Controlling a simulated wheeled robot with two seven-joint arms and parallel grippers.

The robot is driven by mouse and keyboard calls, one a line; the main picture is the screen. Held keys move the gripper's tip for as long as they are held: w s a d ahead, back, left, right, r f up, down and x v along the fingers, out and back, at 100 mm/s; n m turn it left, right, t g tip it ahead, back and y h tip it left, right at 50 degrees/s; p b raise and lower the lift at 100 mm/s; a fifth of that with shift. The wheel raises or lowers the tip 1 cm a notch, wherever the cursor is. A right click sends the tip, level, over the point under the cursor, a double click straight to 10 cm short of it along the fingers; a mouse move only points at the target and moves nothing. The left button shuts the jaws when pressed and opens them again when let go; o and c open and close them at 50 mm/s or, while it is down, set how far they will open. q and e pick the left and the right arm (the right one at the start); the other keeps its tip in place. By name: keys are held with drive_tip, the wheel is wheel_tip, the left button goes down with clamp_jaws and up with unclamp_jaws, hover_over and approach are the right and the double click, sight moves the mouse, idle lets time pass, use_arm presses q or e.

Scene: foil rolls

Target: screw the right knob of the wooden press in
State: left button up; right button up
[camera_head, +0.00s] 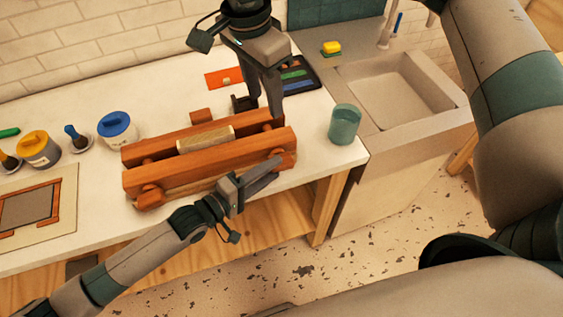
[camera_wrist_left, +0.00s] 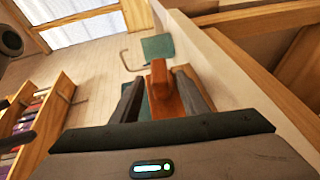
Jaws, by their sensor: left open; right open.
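The wooden press (camera_head: 190,172) lies along the counter's front, its two reddish beams spanning a pale block (camera_head: 205,138). Its left knob (camera_head: 150,196) sticks out of the front beam. The right knob is largely hidden by my left gripper in the head view. My left gripper (camera_head: 278,168) is open at the front beam's right end. In the left wrist view, an orange-brown knob (camera_wrist_left: 160,78) shows between its open fingers (camera_wrist_left: 162,98); I cannot tell whether they touch it. My right gripper (camera_head: 262,100) is open, pointing down over the rear beam's right end.
A teal cup (camera_head: 344,124) stands right of the press, near the counter edge and the sink (camera_head: 390,95). Jars (camera_head: 117,130) and a framed board (camera_head: 35,208) are to the left. A dark tray (camera_head: 298,76) and an orange sheet (camera_head: 224,77) lie behind.

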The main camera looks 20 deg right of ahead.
use_arm(q)
drive_tip(key=shift+x, duration=2.1)
clamp_jaws()
